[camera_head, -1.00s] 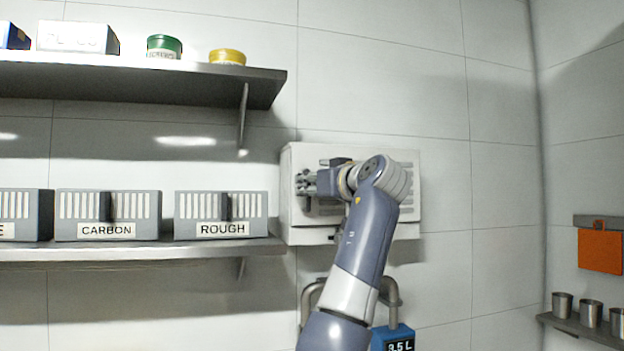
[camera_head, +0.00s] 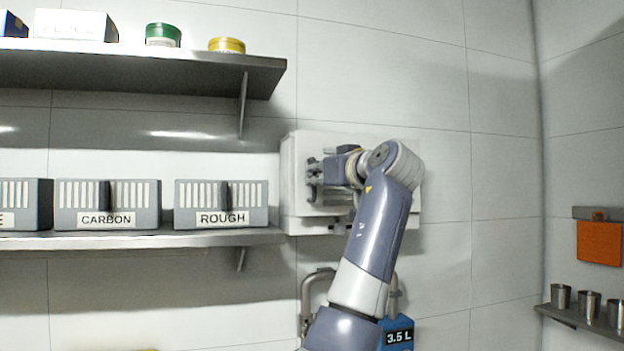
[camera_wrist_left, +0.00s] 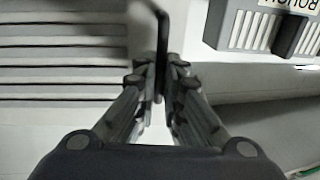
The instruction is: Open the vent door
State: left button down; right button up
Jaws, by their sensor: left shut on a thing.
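The white vent box (camera_head: 291,165) hangs on the tiled wall, right of the lower shelf. Its vent door shows slats (camera_wrist_left: 62,60) in the left wrist view; my left arm covers much of the front in the head view. My left gripper (camera_head: 314,181) is at the left part of the box front. In the left wrist view the gripper (camera_wrist_left: 160,85) is shut on a thin dark bar handle (camera_wrist_left: 162,40), which stands between its fingertips. How far the door stands from the box cannot be told. My right gripper is not in view.
The lower shelf (camera_head: 150,241) ends close to the box's left side and carries grey filters, including CARBON (camera_head: 108,205) and ROUGH (camera_head: 221,204). A pipe (camera_head: 308,295) and a blue 3.5 L unit (camera_head: 398,335) are below the box.

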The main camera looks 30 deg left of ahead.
pick_arm(q)
jog(key=s+d+p, duration=0.3)
jog(key=d+p, duration=0.3)
jog(key=d, duration=1.6)
jog(key=shift+d+r, duration=0.2)
jog(key=shift+r, duration=0.25)
jog(key=shift+s, duration=0.1)
jog(key=c, duration=2)
grip_release()
jog(key=shift+c, duration=0.2)
jog(key=o, duration=0.3)
jog(key=shift+w+f, duration=0.1)
jog(key=shift+w, duration=0.15)
jog(key=shift+o, duration=0.2)
jog(key=shift+w+a+f, duration=0.15)
jog(key=shift+w+f, duration=0.1)
jog(key=shift+w, duration=0.05)
